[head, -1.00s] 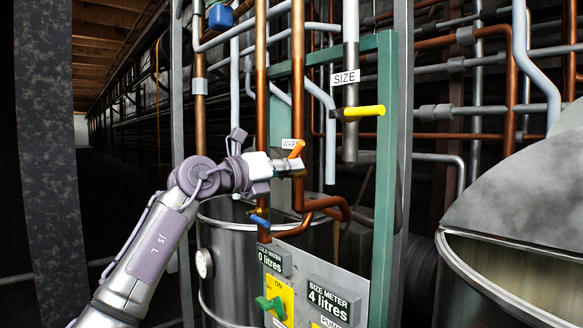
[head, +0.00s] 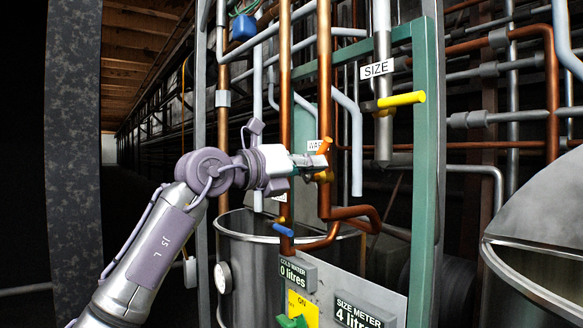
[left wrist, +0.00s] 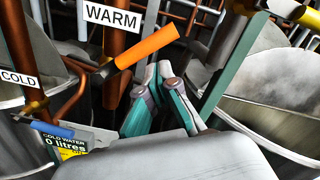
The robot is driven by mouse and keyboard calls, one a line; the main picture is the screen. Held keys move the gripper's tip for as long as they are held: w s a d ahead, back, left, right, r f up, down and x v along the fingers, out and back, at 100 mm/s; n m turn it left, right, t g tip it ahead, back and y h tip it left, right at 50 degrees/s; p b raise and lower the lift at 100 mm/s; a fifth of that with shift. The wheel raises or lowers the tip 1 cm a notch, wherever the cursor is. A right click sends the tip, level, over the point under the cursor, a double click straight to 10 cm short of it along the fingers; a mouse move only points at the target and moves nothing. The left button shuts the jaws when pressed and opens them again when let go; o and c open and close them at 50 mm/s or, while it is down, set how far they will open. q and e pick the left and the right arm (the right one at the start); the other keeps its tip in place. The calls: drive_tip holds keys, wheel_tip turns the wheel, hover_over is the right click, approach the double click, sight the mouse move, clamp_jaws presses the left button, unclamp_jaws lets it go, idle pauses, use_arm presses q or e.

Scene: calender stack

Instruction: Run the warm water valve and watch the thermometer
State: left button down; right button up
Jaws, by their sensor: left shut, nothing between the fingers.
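The warm water valve has an orange handle (head: 326,145) on a copper pipe, next to a partly hidden WARM label; the handle and full label (left wrist: 112,15) show in the left wrist view. My left gripper (head: 320,162) is at that handle in the head view, its fingers just below it. In the left wrist view the teal fingers (left wrist: 160,78) are shut and empty, close beside the orange handle (left wrist: 147,47); I cannot tell if they touch. A round white dial (head: 223,278), apparently the thermometer, sits on the metal tank (head: 240,248); its reading is too small. My right gripper is out of view.
A blue cold valve handle (head: 284,230) is below, and a yellow handle (head: 402,99) is under the SIZE label (head: 377,68). The cold water meter (head: 293,274) reads 0 litres, the size meter (head: 358,315) 4 litres. A green post (head: 427,150) stands at right.

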use_arm(q)
drive_tip(key=v, duration=1.1)
drive_tip(key=shift+a, duration=0.1)
idle(6.8)
